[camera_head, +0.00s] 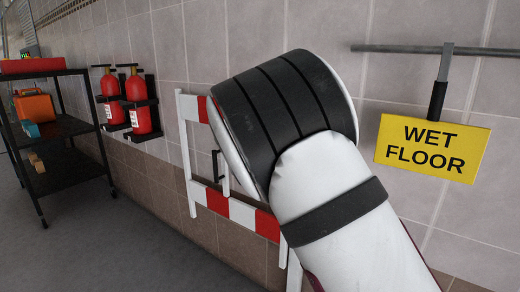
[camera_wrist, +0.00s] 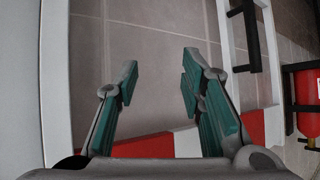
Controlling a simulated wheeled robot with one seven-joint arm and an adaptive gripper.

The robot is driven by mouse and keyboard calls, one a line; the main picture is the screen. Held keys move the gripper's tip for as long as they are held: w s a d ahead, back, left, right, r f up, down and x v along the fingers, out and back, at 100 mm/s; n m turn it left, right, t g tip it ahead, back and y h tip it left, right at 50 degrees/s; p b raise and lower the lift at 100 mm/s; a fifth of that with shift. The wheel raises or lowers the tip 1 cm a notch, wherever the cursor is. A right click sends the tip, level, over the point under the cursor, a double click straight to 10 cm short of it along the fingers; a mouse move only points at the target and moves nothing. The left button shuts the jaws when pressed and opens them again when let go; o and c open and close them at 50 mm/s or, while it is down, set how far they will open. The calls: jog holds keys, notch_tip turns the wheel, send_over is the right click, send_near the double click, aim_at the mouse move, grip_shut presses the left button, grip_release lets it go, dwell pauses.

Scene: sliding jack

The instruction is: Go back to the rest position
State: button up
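My gripper (camera_wrist: 158,78) shows in the wrist view with its two green-padded fingers spread apart and nothing between them. Wall tiles show behind the gap. In the head view my white and black arm is raised in the middle of the picture and my gripper is hidden behind it. A red and white striped barrier (camera_head: 213,200) with a white frame stands by the wall behind my arm. In the wrist view its striped board (camera_wrist: 187,144) lies behind and below the fingers. A black handle (camera_wrist: 247,38) is on a white upright, to the right of the fingers and apart from them.
Fire extinguishers (camera_head: 141,104) hang on the wall at left; one (camera_wrist: 306,100) shows at the wrist view's right edge. A black shelf cart (camera_head: 66,127) stands far left. A yellow WET FLOOR sign (camera_head: 431,147) hangs from a rail (camera_head: 400,48) at right. Floor at lower left is clear.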

jog(key=s+d+r+m+g, duration=0.1)
jog(key=s+d+r+g, duration=0.2)
jog(key=s+d, duration=0.8)
jog(key=s+d+r+m+g, duration=0.1)
jog(key=s+d+r+g, duration=0.2)
jog(key=s+d, duration=0.75)
jog(key=s+d+f+n+g, duration=0.1)
jog(key=s+f+g, duration=0.1)
jog(key=s, duration=1.9)
jog(key=s+f+n+g, duration=0.1)
jog(key=s+g, duration=0.2)
jog(key=s, duration=1.7)
notch_tip(320, 180, up, 34)
jog(key=t+p, duration=0.4)
jog(key=p, duration=2.9)
jog(key=shift+d+n, duration=0.25)
jog(key=shift+n, duration=0.15)
jog(key=shift+r, duration=0.1)
